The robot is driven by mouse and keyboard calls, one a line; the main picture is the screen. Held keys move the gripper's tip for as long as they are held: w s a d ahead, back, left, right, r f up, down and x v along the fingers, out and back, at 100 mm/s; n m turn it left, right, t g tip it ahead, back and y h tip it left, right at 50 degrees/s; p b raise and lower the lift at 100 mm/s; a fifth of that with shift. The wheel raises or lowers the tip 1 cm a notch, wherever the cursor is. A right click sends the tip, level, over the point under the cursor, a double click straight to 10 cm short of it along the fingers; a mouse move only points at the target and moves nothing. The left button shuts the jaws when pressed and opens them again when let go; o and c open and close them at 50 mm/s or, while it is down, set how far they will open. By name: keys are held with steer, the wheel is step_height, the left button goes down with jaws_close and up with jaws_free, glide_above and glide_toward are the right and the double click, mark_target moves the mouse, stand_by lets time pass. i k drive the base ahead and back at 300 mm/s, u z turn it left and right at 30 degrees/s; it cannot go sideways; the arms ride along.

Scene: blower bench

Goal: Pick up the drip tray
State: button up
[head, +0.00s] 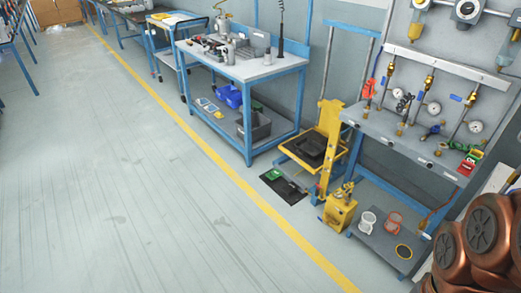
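A black, shallow tray-like thing (313,147) rests on the platform of a yellow lift (328,133), between the two blue benches. A flat black mat or tray (292,195) lies on the floor just in front of the lift, with a small green item (273,175) and a dark item on it. I cannot tell from this view which of the two black things is the drip tray.
A blue workbench (270,70) with a grey bin (254,127) below stands left of the lift. The floor left of the yellow line (200,143) is clear.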

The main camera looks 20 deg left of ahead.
mark_target(312, 149)
steer(key=u, duration=0.35)
steer(key=k, duration=0.4)
steer(key=u, duration=1.45)
steer(key=i, duration=3.4)
steer(key=z, duration=0.25)
steer(key=i, duration=1.6)
steer(key=z, duration=1.6)
steer(key=i, duration=1)
steer(key=z, duration=1.3)
steer(key=i, duration=0.4)
steer(key=z, duration=0.1)
